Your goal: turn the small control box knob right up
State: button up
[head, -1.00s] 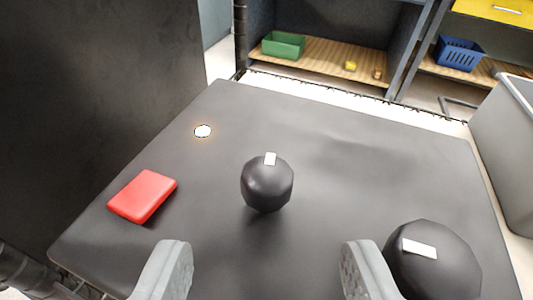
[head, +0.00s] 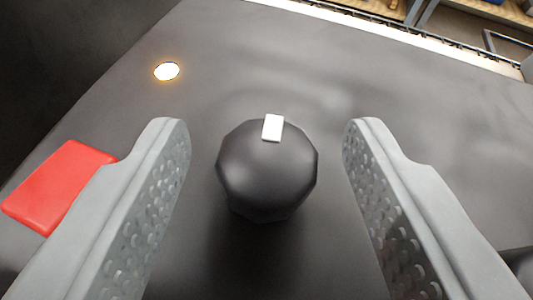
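The small knob (head: 267,175) is a dark, faceted round knob in the middle of the head view. Its white marker (head: 273,128) sits at the far top edge, slightly right of centre. My gripper (head: 266,135) is open, with one grey finger on each side of the knob. Clear gaps show between the knob and both fingers, so neither touches it. The control box's dark top face (head: 310,65) lies around and beneath the knob.
A red block-shaped button (head: 58,187) is on the left, partly behind my left finger. A glowing white round light (head: 167,71) is at the upper left. Part of a dark rounded shape (head: 522,265) shows at the lower right edge. The panel beyond the knob is clear.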

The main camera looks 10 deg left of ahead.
jog(key=c, duration=0.9)
jog(key=shift+c, duration=0.2)
jog(key=shift+a+m+h, duration=0.1)
jog(key=shift+m+h, duration=0.2)
jog(key=shift+h, duration=0.1)
jog(key=m+h, duration=0.2)
jog(key=h, duration=0.1)
jog(key=m+h, duration=0.1)
jog(key=m, duration=0.1)
jog(key=shift+a, duration=0.3)
jog(key=m+g+h, duration=0.1)
jog(key=m+h, duration=0.1)
jog(key=h, duration=0.1)
jog(key=m+g+h, duration=0.1)
jog(key=m+h, duration=0.2)
jog(key=shift+w+a, duration=0.1)
jog(key=shift+a, duration=0.1)
jog(key=shift+m+h, duration=0.4)
jog(key=o, duration=1)
